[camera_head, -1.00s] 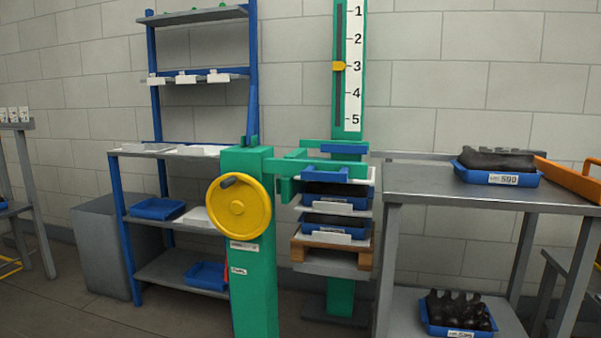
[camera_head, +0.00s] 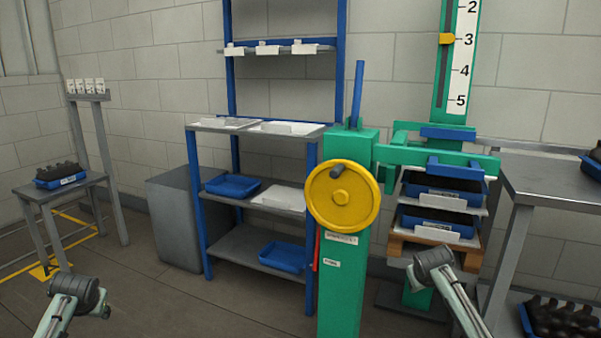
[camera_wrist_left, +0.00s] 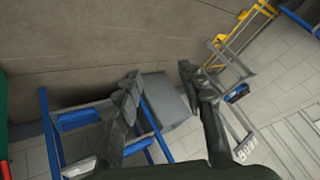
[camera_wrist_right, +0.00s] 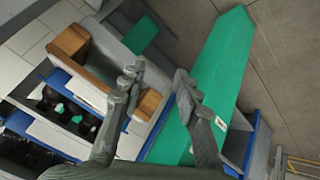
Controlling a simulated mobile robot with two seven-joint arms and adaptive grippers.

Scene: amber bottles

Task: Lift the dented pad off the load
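The load (camera_head: 440,205) is a stack of blue trays with dark contents and pale pads, on a wooden pallet (camera_head: 400,243) in the green press. A pale pad (camera_head: 468,205) shows between the trays. The press's blue foot (camera_head: 455,168) is over the top of the stack and hides much of it. I cannot tell which pad is dented. My left gripper (camera_wrist_left: 160,75) is open and empty, away from the load, toward the left of the room. My right gripper (camera_wrist_right: 160,78) is open and empty in front of the press and stack.
A yellow handwheel (camera_head: 343,195) sits on the green post. A blue-framed rack (camera_head: 205,180) holds pale sheets (camera_head: 285,128) and blue trays. A grey cabinet (camera_head: 172,222) stands left of it. A steel table (camera_head: 555,185) is at the right.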

